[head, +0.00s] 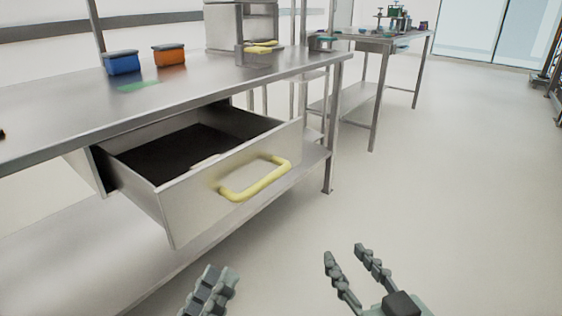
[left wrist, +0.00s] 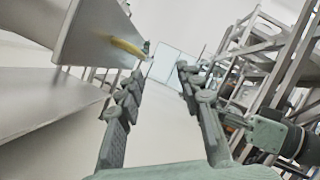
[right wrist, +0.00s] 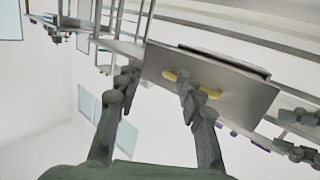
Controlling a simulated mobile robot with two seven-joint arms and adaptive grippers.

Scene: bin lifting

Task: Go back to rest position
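My left gripper (head: 216,280) shows at the bottom of the head view, in front of the pulled-out drawer. In the left wrist view its fingers (left wrist: 160,72) are apart with nothing between them. My right gripper (head: 345,254) is further right over the floor, with its fingers spread and empty. The right wrist view also shows its fingers (right wrist: 156,76) apart. Both grippers are clear of the drawer's yellow handle (head: 255,180) in the head view. The palm of my left gripper is cut off by the frame's edge.
The metal drawer (head: 185,215) stands open under the workbench (head: 60,120). A blue bin (head: 122,64) and an orange bin (head: 169,56) stand on the bench. A second table (head: 385,42) is further back. The floor at right (head: 460,170) is clear.

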